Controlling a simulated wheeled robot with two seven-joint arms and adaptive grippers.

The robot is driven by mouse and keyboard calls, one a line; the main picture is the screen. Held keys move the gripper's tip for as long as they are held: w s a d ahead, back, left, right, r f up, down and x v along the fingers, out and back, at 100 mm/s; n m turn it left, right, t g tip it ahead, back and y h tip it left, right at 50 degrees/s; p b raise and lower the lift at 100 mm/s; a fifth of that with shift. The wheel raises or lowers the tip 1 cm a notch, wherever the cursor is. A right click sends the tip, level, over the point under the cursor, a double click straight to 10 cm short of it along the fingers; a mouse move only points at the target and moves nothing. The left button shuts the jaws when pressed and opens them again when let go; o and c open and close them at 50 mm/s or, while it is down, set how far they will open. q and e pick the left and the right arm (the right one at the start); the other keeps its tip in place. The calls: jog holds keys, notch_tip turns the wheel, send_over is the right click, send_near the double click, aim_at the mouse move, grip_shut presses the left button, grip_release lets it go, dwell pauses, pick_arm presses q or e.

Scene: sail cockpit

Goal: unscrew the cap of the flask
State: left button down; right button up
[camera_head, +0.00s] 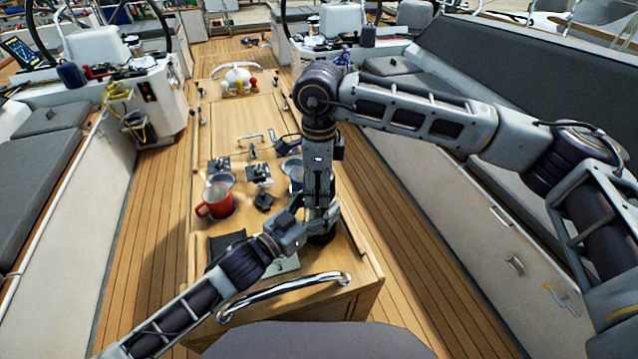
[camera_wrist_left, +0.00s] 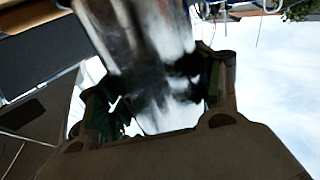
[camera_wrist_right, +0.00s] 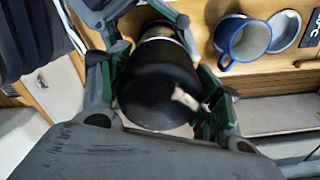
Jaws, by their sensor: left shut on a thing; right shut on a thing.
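The flask shows as a shiny metal body (camera_wrist_left: 150,35) in the left wrist view, blurred and close up. My left gripper (camera_wrist_left: 160,95) is shut around that body, one finger on each side. The black cap (camera_wrist_right: 158,88) fills the middle of the right wrist view, and a pale band shows beyond it. My right gripper (camera_wrist_right: 160,75) is shut on the cap from above. In the head view my left gripper (camera_head: 290,235) meets my right gripper (camera_head: 321,215) over the table's right front, and the two arms mostly hide the flask there.
A red mug (camera_head: 214,202) stands left of the grippers. A blue mug (camera_head: 294,172) sits behind them and shows beside the cap in the right wrist view (camera_wrist_right: 243,40). A metal rail (camera_head: 285,287) bounds the table's front. Benches flank both sides.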

aim_at(319, 174)
jog(key=n, duration=0.7)
jog(key=shift+n, duration=0.4)
jog(key=shift+w+r+n, duration=0.1)
jog(key=shift+n, duration=11.6)
jog(key=o, duration=1.1)
jog(key=shift+r, duration=2.25)
